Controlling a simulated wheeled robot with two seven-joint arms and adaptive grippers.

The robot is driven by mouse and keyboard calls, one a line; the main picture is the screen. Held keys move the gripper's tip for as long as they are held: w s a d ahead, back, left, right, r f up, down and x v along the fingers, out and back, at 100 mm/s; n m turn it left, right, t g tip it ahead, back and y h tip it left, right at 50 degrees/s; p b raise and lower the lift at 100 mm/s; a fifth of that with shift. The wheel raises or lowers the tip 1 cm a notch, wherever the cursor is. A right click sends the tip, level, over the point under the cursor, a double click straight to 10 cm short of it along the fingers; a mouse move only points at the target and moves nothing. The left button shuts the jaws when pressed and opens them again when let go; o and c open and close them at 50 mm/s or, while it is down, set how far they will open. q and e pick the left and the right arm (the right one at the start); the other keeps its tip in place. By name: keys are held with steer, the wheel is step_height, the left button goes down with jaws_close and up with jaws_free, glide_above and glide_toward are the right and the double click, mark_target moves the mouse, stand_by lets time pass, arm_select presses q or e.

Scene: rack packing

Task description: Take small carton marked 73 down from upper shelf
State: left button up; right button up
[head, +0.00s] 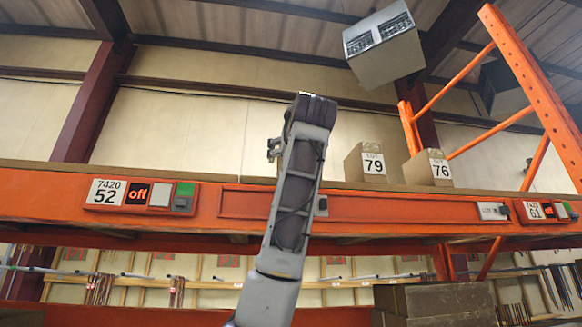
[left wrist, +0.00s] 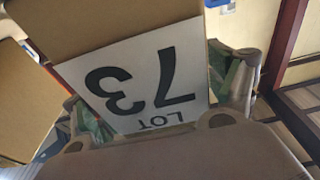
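The small carton marked 73 (left wrist: 122,25) fills the middle of the left wrist view. It is brown, and its white label (left wrist: 140,85) reads upside down there. The fingers of my left gripper (left wrist: 165,100) lie on both sides of it, green pads close against its sides. I cannot tell whether they press on it. In the head view my left arm rises in the middle and its end (head: 275,148) is at the upper shelf (head: 245,200). The carton is hidden behind the arm there. My right gripper is not in view.
Cartons marked 79 (head: 373,164) and 76 (head: 428,168) stand on the upper shelf to the right. An orange rack upright (head: 535,85) is at the far right. A grey box (head: 385,45) shows high above the shelf. A brown box (head: 435,302) sits below.

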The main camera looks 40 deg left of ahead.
arm_select(q)
steer(key=c, duration=1)
steer(key=shift+r, duration=0.35)
steer(key=shift+r, duration=4.6)
steer(key=shift+r, duration=0.1)
